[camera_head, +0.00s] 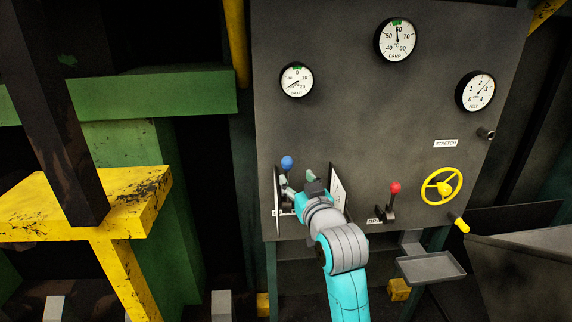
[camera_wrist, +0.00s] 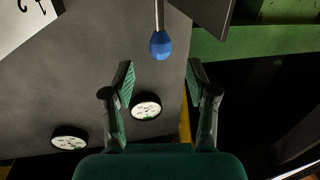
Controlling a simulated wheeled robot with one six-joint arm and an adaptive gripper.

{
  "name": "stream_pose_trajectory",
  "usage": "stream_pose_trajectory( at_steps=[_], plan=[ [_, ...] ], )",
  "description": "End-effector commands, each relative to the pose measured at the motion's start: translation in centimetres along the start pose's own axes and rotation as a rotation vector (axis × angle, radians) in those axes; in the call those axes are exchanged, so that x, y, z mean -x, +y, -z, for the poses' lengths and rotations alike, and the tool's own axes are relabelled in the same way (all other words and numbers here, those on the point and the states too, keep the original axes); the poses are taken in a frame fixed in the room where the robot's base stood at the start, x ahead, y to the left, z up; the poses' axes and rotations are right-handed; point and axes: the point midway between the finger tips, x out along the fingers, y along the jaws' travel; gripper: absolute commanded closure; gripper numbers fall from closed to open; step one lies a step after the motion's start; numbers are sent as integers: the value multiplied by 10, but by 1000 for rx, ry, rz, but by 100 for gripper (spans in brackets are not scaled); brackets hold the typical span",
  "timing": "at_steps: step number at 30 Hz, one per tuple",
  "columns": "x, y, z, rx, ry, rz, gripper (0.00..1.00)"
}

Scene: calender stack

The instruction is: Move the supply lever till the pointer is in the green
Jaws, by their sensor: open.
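A lever with a blue knob (camera_head: 287,162) stands at the panel's lower left, and the knob also shows in the wrist view (camera_wrist: 160,46). My gripper (camera_wrist: 159,72) is open and empty. In the wrist view the blue knob lies just beyond the fingertips, between their lines, with no contact visible. A lever with a red knob (camera_head: 395,187) stands farther right. The lever labels are partly hidden or too small to read. The left gauge (camera_head: 296,80) has a green mark at the top, and its pointer is toward the lower left. The DAMP gauge (camera_head: 397,40) has its pointer at its green mark.
A third gauge (camera_head: 475,91) is at the right, its pointer toward the upper right. A yellow handwheel (camera_head: 428,187) and a small tray (camera_head: 431,267) are right of my arm. Dark side plates flank the blue lever. A yellow platform (camera_head: 90,205) is at the left.

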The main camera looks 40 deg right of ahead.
Motion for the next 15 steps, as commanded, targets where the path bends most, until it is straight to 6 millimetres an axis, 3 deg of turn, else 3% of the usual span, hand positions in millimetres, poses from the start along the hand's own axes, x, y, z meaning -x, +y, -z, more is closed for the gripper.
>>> stream_pose_trajectory(
  at_steps=[9, 15],
  plan=[
    [-56, 0, 1, 0, 1, 0, 42],
    [-79, 0, 1, 0, 1, 0, 42]
  ],
)
